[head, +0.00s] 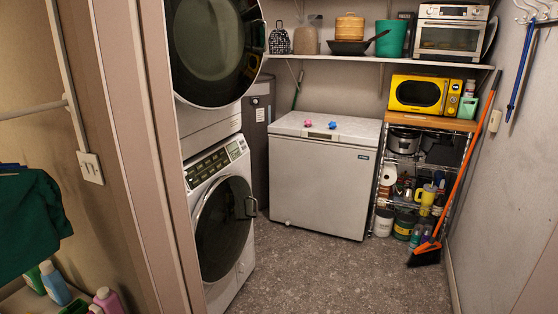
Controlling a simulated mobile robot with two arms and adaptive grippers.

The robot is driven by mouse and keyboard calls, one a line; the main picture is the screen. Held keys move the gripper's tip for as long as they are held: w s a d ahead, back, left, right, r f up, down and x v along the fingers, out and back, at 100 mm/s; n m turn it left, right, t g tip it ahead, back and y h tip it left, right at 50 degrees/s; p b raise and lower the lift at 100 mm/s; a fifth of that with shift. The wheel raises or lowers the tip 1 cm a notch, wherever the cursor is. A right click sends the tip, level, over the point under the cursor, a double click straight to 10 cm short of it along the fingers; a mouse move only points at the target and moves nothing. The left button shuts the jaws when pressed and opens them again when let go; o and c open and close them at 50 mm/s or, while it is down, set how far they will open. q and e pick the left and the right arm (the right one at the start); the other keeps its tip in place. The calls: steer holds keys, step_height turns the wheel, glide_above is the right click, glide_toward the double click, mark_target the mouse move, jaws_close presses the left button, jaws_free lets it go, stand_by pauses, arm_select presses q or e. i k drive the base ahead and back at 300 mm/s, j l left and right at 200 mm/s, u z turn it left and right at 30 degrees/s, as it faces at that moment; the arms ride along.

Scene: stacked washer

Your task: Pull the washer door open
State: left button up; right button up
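The stacked washer stands left of the middle in the head view. Its lower unit (240,277) is white, with a control panel (213,163) along the top. The lower round door (222,230) is dark glass in a light rim and looks shut. A dark handle (250,206) sits at the door's right edge. The upper unit has a larger round dark door (212,45), cut off by the top of the picture. Neither of my grippers shows in this view.
A door frame (130,150) stands at the near left, beside the washer. A white chest freezer (320,185) is at the back. A wire rack (378,190) and a leaning orange broom (465,180) stand at the right. The speckled floor (340,282) in the middle is clear.

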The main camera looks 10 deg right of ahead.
mark_target(221, 219)
steer(key=i+l+z, duration=0.3)
steer(key=i, duration=0.8)
steer(key=i+z, duration=0.35)
steer(key=i, duration=0.75)
steer(key=i+u, duration=0.1)
steer(key=i, duration=0.3)
steer(key=u, duration=1.5)
steer(key=k, duration=0.05)
